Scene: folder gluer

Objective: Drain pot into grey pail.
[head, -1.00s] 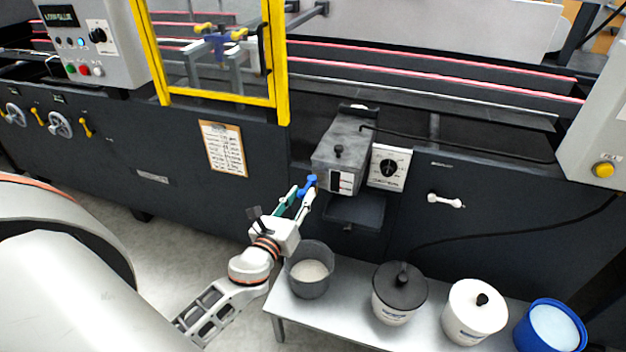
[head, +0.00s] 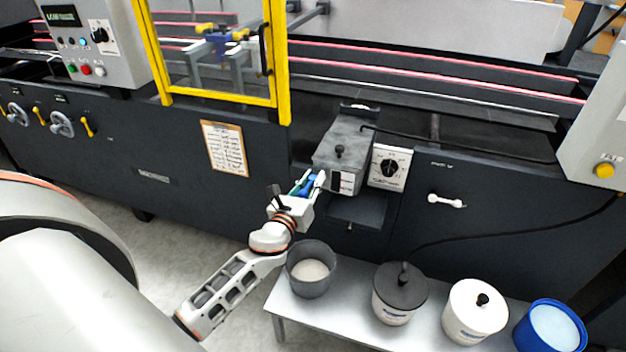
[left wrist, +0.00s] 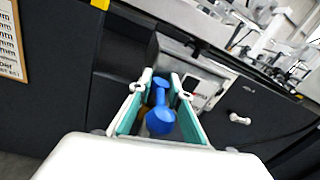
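The glue pot (head: 345,140) is a dark grey box with a black knob on its lid, mounted on the machine front; it also shows in the left wrist view (left wrist: 172,54). A blue valve handle (left wrist: 160,119) is at its lower left side. My left gripper (head: 310,181) is at this handle. In the left wrist view, its fingers (left wrist: 160,90) are spread on either side of the handle, with gaps visible. The grey pail (head: 323,258) stands on the low bench below my left gripper, with pale contents inside. My right gripper is out of view.
On the bench (head: 345,310) stand a dark-lidded tub (head: 395,308), a white-lidded tub (head: 468,322) and a blue bucket (head: 545,335). A dial panel (head: 389,167) is right of the pot. A dark shelf (head: 355,212) sits beneath it. A yellow-framed guard (head: 283,65) rises at the upper left.

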